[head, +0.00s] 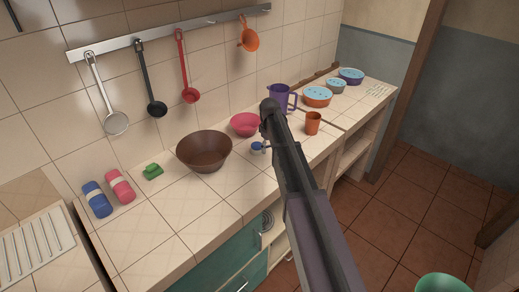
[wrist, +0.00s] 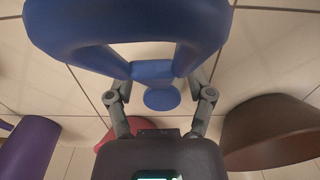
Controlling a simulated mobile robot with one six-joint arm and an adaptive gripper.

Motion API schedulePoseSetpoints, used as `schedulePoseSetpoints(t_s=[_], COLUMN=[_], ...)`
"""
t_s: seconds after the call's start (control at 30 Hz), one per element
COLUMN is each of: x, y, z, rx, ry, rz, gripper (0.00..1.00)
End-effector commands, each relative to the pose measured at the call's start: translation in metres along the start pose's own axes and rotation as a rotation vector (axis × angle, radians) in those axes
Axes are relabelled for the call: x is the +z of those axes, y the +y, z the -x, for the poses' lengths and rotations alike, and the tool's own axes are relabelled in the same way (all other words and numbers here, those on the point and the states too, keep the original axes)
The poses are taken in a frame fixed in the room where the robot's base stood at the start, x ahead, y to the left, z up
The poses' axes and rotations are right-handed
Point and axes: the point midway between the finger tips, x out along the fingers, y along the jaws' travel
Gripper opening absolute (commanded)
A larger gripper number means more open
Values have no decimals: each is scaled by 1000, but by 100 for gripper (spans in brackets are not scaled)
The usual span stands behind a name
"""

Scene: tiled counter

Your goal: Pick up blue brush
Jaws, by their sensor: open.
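The blue brush (wrist: 160,72) is large in the wrist view, with a wide loop at the top and a narrow neck ending in a round knob. In the head view, a small blue part of it (head: 257,146) shows beside my arm's end, between the brown bowl and the purple jug. My gripper (wrist: 162,82) is open, with one finger on each side of the brush's neck and knob. I cannot tell whether either finger touches it. In the head view, my arm hides most of the gripper and brush.
The brown bowl (head: 204,150), pink bowl (head: 244,124), purple jug (head: 279,98) and orange cup (head: 313,123) stand close around the gripper. A green sponge (head: 153,171) lies farther left. Utensils hang from a wall rail (head: 170,32).

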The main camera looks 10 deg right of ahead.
Motion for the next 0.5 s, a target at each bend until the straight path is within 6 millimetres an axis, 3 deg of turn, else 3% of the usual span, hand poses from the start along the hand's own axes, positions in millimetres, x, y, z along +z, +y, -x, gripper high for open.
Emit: schedulePoseSetpoints(t_s=[0.3, 0.5], x=[0, 0], y=[0, 0], z=[0, 0], rx=[0, 0], ry=[0, 0], rz=[0, 0], gripper=[66, 6])
